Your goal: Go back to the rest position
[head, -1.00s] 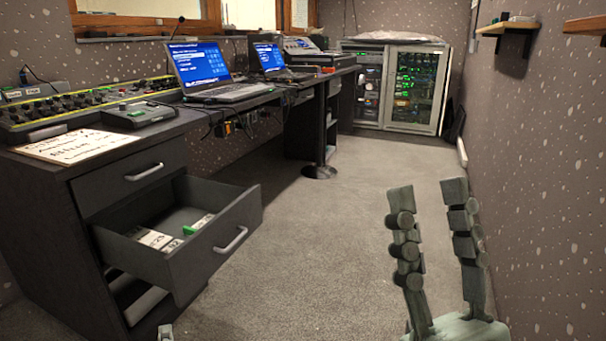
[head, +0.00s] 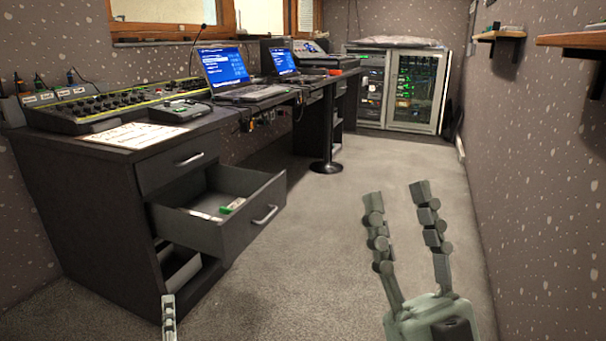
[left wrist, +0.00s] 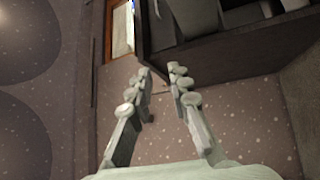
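My right gripper (head: 400,207) is at the lower right of the head view, pointing up. Its two fingers are spread apart with nothing between them. My left gripper (head: 168,303) shows only as a small finger part at the bottom edge of the head view, in front of the desk. In the left wrist view the left gripper (left wrist: 159,77) has its two fingers apart, with nothing held between them.
The desk (head: 75,205) stands at left with an open drawer (head: 222,232) holding small items. A mixing console (head: 110,108) and two laptops (head: 228,75) are on top. A rack cabinet (head: 400,90) stands at the back. The carpet floor (head: 340,215) in the middle is clear.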

